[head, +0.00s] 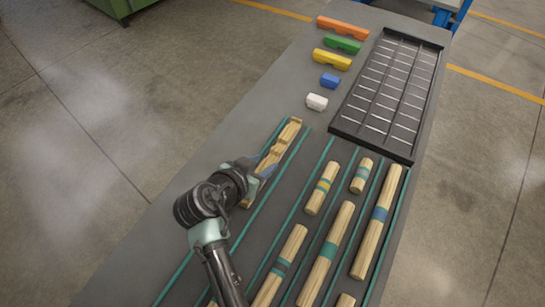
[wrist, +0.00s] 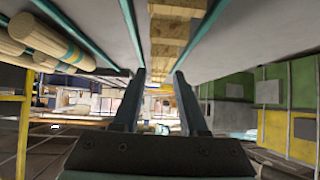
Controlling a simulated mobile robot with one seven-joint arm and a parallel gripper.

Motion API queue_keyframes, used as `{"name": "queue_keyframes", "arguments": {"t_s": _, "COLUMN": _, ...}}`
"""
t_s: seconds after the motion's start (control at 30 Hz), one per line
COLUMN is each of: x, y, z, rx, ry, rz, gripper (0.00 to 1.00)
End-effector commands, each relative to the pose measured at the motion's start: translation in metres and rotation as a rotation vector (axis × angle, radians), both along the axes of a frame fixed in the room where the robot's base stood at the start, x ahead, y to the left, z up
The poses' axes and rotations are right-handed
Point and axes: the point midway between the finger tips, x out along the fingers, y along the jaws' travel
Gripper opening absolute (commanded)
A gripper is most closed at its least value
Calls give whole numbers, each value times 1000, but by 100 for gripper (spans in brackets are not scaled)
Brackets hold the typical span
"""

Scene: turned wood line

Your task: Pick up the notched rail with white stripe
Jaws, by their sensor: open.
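A pale wooden notched rail (head: 286,137) lies alone in the left lane of the grey table, slanting in the head view. I cannot make out a white stripe on it. My gripper (head: 258,173) is at the lower part of the rail and hides some of it. In the wrist view the rail (wrist: 171,38) runs between the lines of my two open fingers (wrist: 158,75), toward the upper edge. The fingers hold nothing, and I cannot tell whether they touch the rail.
Several round wooden rods with coloured bands, such as a blue-banded one (head: 378,220), lie in lanes to the right between green strips (head: 308,182). A black gridded tray (head: 340,124) and several coloured blocks (head: 332,60) are at the far end.

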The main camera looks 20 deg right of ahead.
Motion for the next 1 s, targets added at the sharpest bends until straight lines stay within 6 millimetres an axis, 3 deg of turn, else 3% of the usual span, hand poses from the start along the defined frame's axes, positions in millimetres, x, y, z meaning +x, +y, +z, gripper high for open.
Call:
{"name": "queue_keyframes", "arguments": {"t_s": 0.3, "x": 19, "y": -24, "z": -25, "rx": 0, "ry": 1, "rz": -3, "gripper": 42}}
{"name": "queue_keyframes", "arguments": {"t_s": 0.67, "x": 23, "y": -28, "z": -30, "rx": 0, "ry": 0, "rz": 0, "gripper": 42}}
{"name": "queue_keyframes", "arguments": {"t_s": 0.9, "x": 23, "y": -28, "z": -30, "rx": 0, "ry": 0, "rz": 0, "gripper": 0}}
{"name": "queue_keyframes", "arguments": {"t_s": 1.0, "x": 23, "y": -28, "z": -30, "rx": 0, "ry": 0, "rz": 0, "gripper": 0}}
